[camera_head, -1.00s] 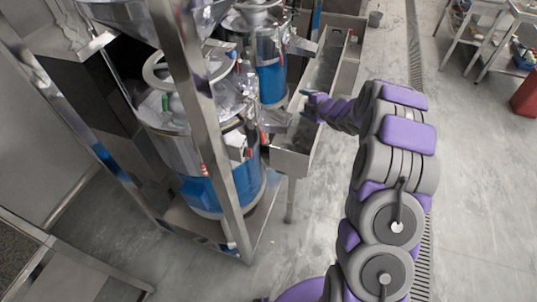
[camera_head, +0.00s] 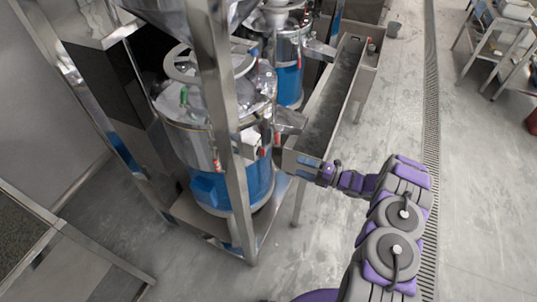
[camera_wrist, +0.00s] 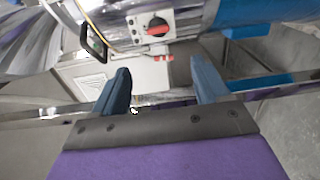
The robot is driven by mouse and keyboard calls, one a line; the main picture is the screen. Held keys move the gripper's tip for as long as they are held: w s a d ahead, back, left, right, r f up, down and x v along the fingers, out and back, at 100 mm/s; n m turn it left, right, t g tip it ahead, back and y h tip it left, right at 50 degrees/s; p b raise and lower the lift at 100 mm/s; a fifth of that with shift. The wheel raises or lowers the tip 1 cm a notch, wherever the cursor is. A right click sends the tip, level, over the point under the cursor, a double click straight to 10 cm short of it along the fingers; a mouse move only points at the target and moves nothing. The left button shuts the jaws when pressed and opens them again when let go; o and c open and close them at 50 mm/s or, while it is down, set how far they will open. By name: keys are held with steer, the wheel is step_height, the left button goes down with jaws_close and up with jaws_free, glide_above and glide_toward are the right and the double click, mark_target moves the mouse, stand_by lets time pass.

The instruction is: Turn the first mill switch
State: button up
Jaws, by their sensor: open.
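The first mill, a steel drum on a blue base (camera_head: 208,188), stands left of centre in the head view. In the wrist view, its mill switch (camera_wrist: 158,27) is a red and black rotary knob on a pale plate, at the top centre. My gripper (camera_wrist: 163,78) is open and empty, with blue fingers spread below the switch in the picture, apart from it. In the head view, my gripper (camera_head: 318,172) is at the near end of the steel trough, right of the mill; its fingers are hard to make out.
The long steel trough (camera_head: 328,100) runs away beside the mills. A second mill (camera_head: 288,78) stands behind the first. A steel frame post (camera_head: 222,120) rises in front of the first mill. A black looped handle (camera_wrist: 93,42) is left of the switch.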

mark_target(262, 152)
steer(key=w+b+x, duration=0.1)
steer(key=b+x, duration=0.2)
steer(key=x, duration=1.1)
steer(key=shift+a+f, duration=0.15)
steer(key=shift+a, duration=0.85)
steer(key=c, duration=0.4)
steer(key=shift+d, duration=0.1)
steer(key=c, duration=0.3)
steer(key=shift+d, duration=0.45)
steer(key=c, duration=0.4)
steer(key=shift+o, duration=0.2)
